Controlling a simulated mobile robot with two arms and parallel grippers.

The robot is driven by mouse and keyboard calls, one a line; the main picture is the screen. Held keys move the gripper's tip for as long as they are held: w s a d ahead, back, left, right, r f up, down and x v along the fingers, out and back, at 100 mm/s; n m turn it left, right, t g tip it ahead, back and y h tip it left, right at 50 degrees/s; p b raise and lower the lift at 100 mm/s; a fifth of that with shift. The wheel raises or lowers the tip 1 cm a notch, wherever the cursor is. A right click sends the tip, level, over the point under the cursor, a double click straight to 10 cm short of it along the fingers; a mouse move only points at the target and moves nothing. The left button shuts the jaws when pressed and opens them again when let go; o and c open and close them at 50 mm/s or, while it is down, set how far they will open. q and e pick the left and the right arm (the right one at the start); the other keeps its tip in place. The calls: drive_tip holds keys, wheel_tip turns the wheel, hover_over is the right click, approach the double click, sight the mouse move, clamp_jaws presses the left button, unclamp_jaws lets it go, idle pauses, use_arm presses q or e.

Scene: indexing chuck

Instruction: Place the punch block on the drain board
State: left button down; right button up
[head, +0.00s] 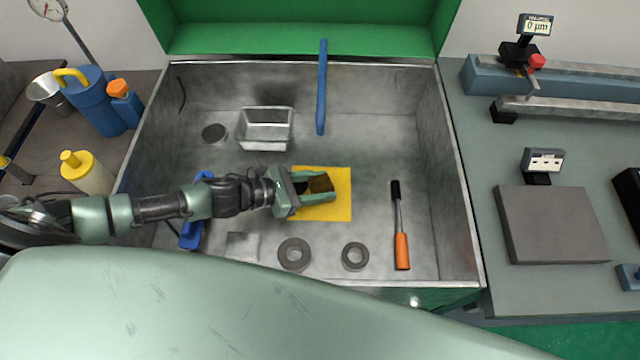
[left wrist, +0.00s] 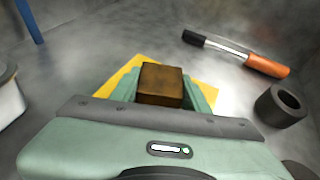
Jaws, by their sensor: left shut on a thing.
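A dark brown punch block (head: 320,184) is between the fingers of my left gripper (head: 318,187). In the left wrist view the block (left wrist: 161,86) shows its top and near face, with a green finger on each side. My left gripper is shut on it, over a flat yellow square (head: 340,210) that looks like the drain board. The yellow square lies on the floor of the grey metal basin, and the gripper hides part of it. I cannot tell whether the block touches it. My right gripper is not in view.
In the basin (head: 375,130) are a metal tray (head: 265,142), a blue bar (head: 322,90), an orange-handled tool (head: 401,250) and two dark rings (head: 294,267). The basin floor right of the yellow square is clear up to the tool. Raised walls surround the basin.

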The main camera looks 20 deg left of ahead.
use_arm(q)
drive_tip(key=c, duration=1.1)
unclamp_jaws()
drive_tip(key=shift+f, duration=0.2)
drive_tip(key=shift+c, duration=0.2)
drive_tip(key=o, duration=0.4)
drive_tip(key=shift+r, duration=0.1)
drive_tip(key=shift+r, duration=0.1)
drive_tip(key=shift+a+r, duration=0.1)
drive_tip(key=b+v, duration=0.1)
drive_tip(key=v, duration=0.9)
drive_tip(key=shift+s, duration=0.1)
drive_tip(key=shift+v, duration=0.9)
drive_tip(key=shift+r, duration=0.1)
